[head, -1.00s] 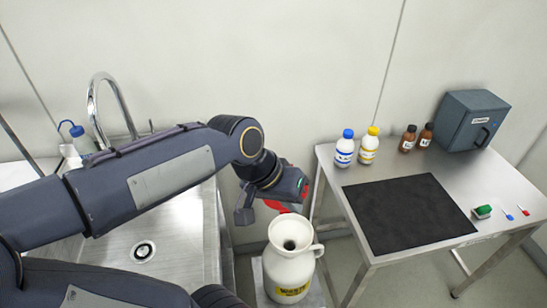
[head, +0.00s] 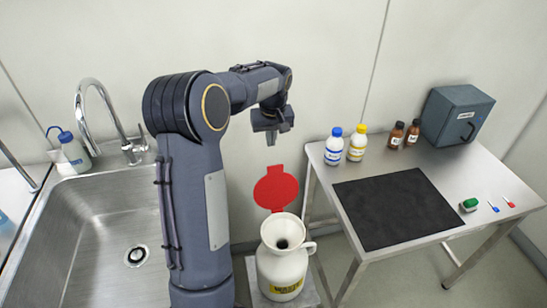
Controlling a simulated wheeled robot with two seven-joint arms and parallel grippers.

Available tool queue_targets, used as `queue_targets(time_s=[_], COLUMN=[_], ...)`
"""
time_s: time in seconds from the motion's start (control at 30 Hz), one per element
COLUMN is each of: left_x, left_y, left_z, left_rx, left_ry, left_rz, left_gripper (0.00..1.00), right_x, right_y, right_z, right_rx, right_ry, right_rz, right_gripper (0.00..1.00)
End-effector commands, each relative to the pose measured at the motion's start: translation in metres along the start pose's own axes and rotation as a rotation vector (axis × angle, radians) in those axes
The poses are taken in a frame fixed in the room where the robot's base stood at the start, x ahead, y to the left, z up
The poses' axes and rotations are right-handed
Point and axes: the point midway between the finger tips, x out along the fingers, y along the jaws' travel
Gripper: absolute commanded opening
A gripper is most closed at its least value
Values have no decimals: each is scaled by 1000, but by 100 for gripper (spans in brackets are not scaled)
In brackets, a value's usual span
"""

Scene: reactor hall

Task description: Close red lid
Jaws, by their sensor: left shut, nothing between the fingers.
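The red lid (head: 276,188) stands upright and open at the back of the white waste jug's (head: 284,262) mouth. The jug has a yellow label and a handle on its right side, and its dark opening faces up, uncovered. My left gripper (head: 271,140) is above and behind the lid, apart from it, with its fingers pointing down. It is shut and empty. My right gripper is out of view.
A steel sink (head: 95,240) with a tap (head: 90,110) lies to the left. A steel table (head: 455,175) on the right bears a black mat (head: 393,208), white bottles (head: 345,145), brown bottles (head: 404,133) and a grey-blue box (head: 456,116). Free air surrounds the lid.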

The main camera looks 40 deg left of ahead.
Motion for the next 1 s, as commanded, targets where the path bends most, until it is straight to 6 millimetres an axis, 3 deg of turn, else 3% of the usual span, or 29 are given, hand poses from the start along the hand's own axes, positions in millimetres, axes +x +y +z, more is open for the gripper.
queue_targets(time_s=[0.27, 0.57, 1.0], left_x=[60, 47, 47], left_y=[-1, 0, 0], left_z=[1, 35, 38], left_rx=[0, 3, 1], left_ry=[-5, -1, 1], left_rz=[-3, 1, 2], left_gripper=[0, 0, 0], right_x=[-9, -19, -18], right_y=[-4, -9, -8], right_z=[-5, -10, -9], right_rx=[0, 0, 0], right_ry=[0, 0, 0], right_rz=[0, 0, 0], right_gripper=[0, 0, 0])
